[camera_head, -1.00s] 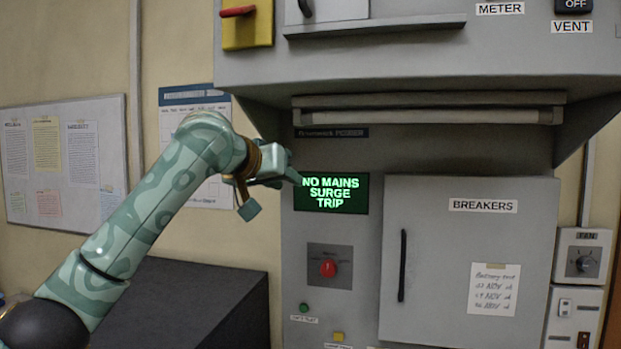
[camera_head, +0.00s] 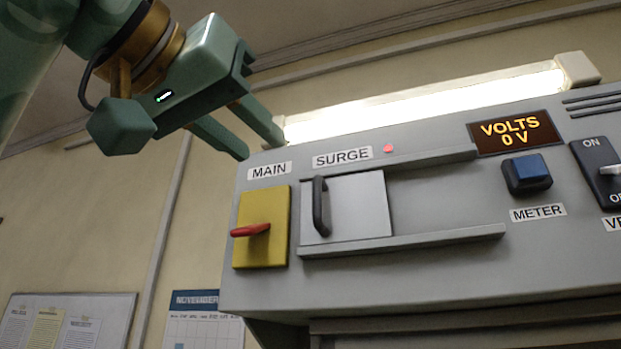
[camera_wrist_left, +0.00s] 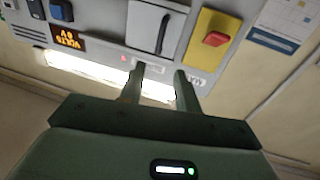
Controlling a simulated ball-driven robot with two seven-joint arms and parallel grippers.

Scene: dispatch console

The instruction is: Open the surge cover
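The surge cover (camera_head: 362,208) is a pale flat panel with a dark upright bar handle (camera_head: 320,206) near its left edge. It sits at the left end of two horizontal rails, under the SURGE label (camera_head: 342,157); whatever is behind it is hidden. My left gripper (camera_head: 260,148) is open and empty, up and left of the cover, near the console's top edge and apart from the handle. In the left wrist view, the cover (camera_wrist_left: 146,26) and its handle (camera_wrist_left: 163,34) lie beyond the open fingers (camera_wrist_left: 160,72). My right gripper is not in view.
A yellow MAIN switch plate (camera_head: 272,245) with a red lever (camera_head: 250,230) is left of the cover. The lower rail (camera_head: 450,236) runs right past bare panel. A blue METER button (camera_head: 527,174), VOLTS display (camera_head: 515,133) and lit tube lamp (camera_head: 430,105) are nearby.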

